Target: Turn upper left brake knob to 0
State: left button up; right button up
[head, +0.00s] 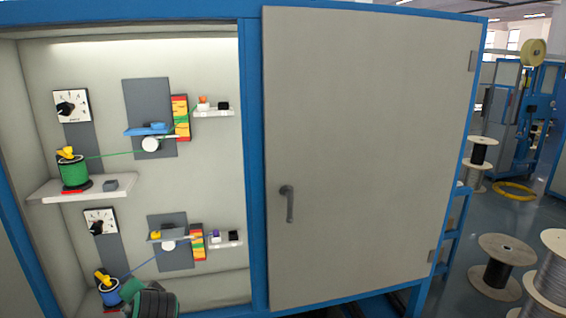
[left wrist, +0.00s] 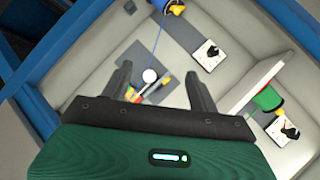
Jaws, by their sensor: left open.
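The upper left brake knob (head: 66,108) is a black knob on a white square dial plate, high on the left of the open cabinet in the head view. In the left wrist view it shows on its dial at the lower right (left wrist: 291,133). Its markings are too small for me to read its setting. My left gripper (left wrist: 157,72) is open and empty, its two dark fingers apart. In the head view its dark body is at the bottom left, below the lower dial and well away from the upper knob. My right gripper is not in view.
A lower knob (head: 96,228) sits beneath. A green spool (head: 74,173) stands on a white shelf (head: 60,195) below the upper dial. A blue spool (head: 110,294) is near my gripper. Thin green and blue cables run rightward. The grey door (head: 365,150) on the right is shut.

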pick_arm(q)
jog(key=s+d+f+n+g+h, duration=0.1)
jog(key=s+d+f+h, duration=0.1)
jog(key=s+f, duration=0.55)
jog(key=s+d+f+g+h, duration=0.1)
jog(key=s+d+f+h, duration=0.15)
jog(key=s+f, duration=0.45)
jog(key=s+d+f+n+g+h, duration=0.1)
jog(key=s+d+f+g+h, duration=0.15)
jog(key=s, duration=0.75)
jog(key=s+d+f+n+g+h, duration=0.1)
jog(key=s+d, duration=0.3)
jog(key=s, duration=0.6)
notch_tip(320, 180, down, 30)
jog(key=g, duration=0.1)
jog(key=s+a+f+g, duration=0.1)
jog(key=s+a+f, duration=0.2)
jog(key=s+f, duration=1.6)
jog(key=shift+s+f+m, duration=0.15)
jog(key=shift+f+m, duration=0.25)
jog(key=shift+f, duration=0.35)
